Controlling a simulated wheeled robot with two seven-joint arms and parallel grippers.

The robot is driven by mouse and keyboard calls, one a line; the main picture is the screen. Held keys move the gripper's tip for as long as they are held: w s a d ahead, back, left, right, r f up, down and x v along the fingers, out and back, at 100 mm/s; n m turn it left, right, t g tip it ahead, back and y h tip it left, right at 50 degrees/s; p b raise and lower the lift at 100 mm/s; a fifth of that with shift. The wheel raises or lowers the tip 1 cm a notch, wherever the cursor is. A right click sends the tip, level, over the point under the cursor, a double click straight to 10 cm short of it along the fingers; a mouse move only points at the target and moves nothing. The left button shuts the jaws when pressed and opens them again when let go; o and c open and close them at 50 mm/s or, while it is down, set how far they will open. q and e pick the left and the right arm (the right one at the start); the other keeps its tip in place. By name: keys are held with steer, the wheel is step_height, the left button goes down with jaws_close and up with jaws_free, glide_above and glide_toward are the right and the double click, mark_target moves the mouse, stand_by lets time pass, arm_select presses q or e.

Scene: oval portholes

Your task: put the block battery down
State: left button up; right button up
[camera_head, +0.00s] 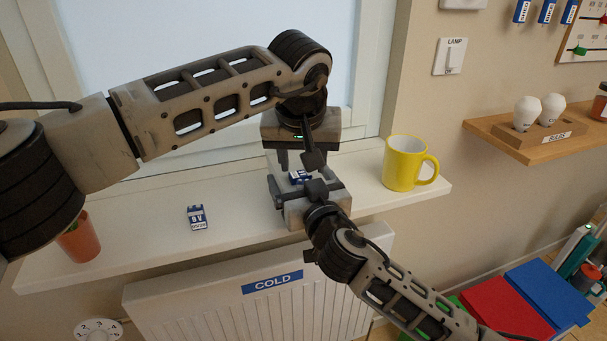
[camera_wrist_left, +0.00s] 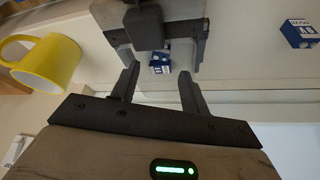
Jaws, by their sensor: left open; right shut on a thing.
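A small blue and white block battery (camera_head: 299,177) is held between the fingers of my right gripper (camera_head: 303,184), above the white windowsill (camera_head: 140,222). In the left wrist view, this battery (camera_wrist_left: 160,63) shows between the right gripper's fingers. My left gripper (camera_head: 298,160) is close behind it in the head view, open and empty, with its fingers (camera_wrist_left: 158,88) pointing toward the battery. The grippers partly hide the held battery. A second block battery (camera_head: 197,217), marked 9V, stands on the sill to the left; it also shows in the left wrist view (camera_wrist_left: 298,33).
A yellow mug (camera_head: 403,164) stands on the sill to the right. A potted plant (camera_head: 78,240) is at the far left, partly behind my left arm. A radiator (camera_head: 205,307) labelled COLD is below the sill. The sill beside the second battery is clear.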

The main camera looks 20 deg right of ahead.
arm_select(q)
steer(key=v, duration=0.5)
steer(key=shift+s+r, duration=0.15)
steer(key=shift+r, duration=0.2)
arm_select(e)
steer(key=o, duration=0.8)
steer(key=shift+c, duration=0.2)
